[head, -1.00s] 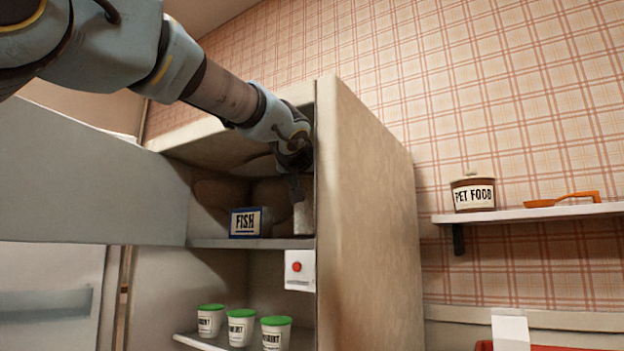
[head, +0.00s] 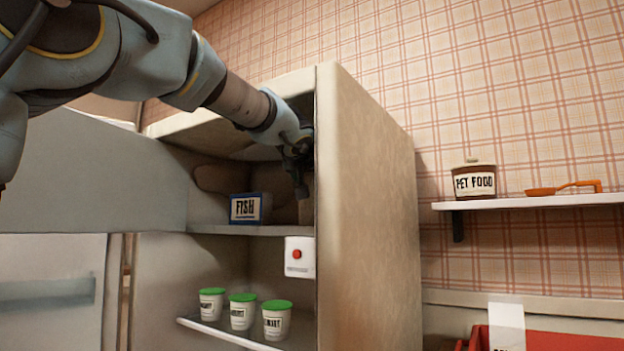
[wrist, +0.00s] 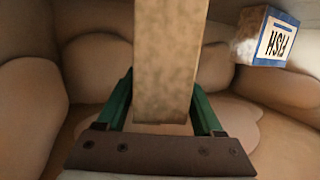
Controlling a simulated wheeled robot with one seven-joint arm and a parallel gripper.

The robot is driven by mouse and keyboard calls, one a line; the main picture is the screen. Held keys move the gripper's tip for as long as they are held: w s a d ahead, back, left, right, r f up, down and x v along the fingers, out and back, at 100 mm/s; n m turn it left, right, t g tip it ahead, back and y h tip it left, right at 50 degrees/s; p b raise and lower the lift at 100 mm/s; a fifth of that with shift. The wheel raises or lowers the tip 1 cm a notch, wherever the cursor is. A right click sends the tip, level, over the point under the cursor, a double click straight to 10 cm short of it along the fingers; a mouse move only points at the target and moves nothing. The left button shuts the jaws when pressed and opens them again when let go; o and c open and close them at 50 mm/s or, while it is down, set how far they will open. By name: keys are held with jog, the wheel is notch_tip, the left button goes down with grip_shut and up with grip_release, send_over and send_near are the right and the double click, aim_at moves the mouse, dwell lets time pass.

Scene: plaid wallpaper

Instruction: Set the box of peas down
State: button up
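A beige, speckled box (wrist: 168,70) fills the space between the green fingers of my gripper (wrist: 161,95) in the wrist view; both fingers appear to touch its sides. I take it for the box of peas, though no label shows. In the head view my gripper (head: 300,190) is inside the upper compartment of the open freezer, near its right wall, above the shelf (head: 225,230). The box is not visible there, apparently hidden by the wall. Whether its far end touches the shelf cannot be told.
A blue FISH box (head: 246,208) stands on the same shelf, left of my gripper, and shows upside down in the wrist view (wrist: 268,37). The freezer's right wall (head: 365,200) is close by. Green-lidded tubs (head: 242,312) stand below. An open door (head: 90,180) lies left.

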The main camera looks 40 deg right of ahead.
jog(key=shift+o, duration=1.1)
jog(key=shift+r, duration=0.1)
jog(key=shift+s+a+r, duration=0.1)
jog(key=shift+r, duration=0.05)
jog(key=b+v, duration=0.2)
jog(key=v, duration=0.9)
jog(key=shift+s+a+b, duration=0.25)
jog(key=shift+a+b, duration=0.05)
jog(key=shift+b, duration=0.1)
